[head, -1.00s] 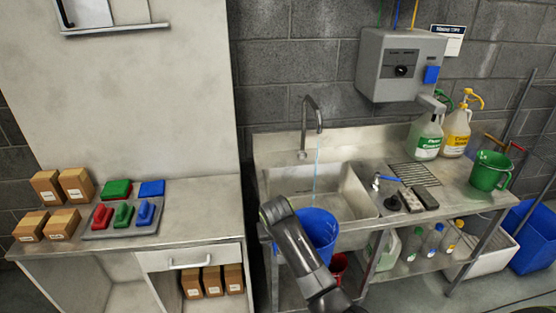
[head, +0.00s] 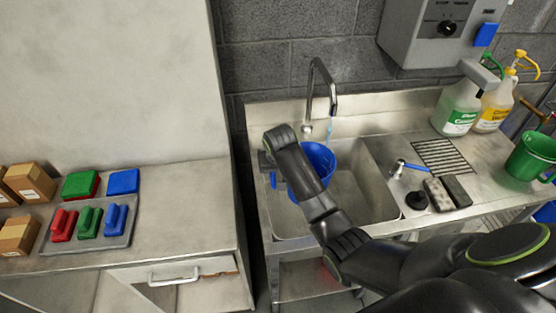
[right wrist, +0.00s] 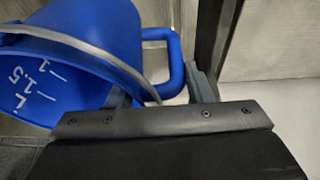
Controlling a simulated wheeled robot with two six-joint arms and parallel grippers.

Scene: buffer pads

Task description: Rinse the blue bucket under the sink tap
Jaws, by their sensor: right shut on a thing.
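The blue bucket (head: 319,160) is over the sink basin (head: 362,190), its opening facing up below the curved tap (head: 318,75). A thin water stream (head: 329,131) falls from the tap to the bucket's far rim; whether all of it goes inside I cannot tell. My right gripper (head: 268,170) is at the bucket's left side, mostly hidden by its own wrist. In the right wrist view, my gripper (right wrist: 163,92) is shut on the bucket's side handle (right wrist: 172,62), and volume marks show on the blue wall. My left gripper is not in view.
A blue-levered valve (head: 405,166), a black stopper (head: 416,200) and dark sponges (head: 447,192) lie right of the basin. Soap bottles (head: 459,108) and a green bucket (head: 533,157) stand farther right. A counter with brushes (head: 89,221) is at left.

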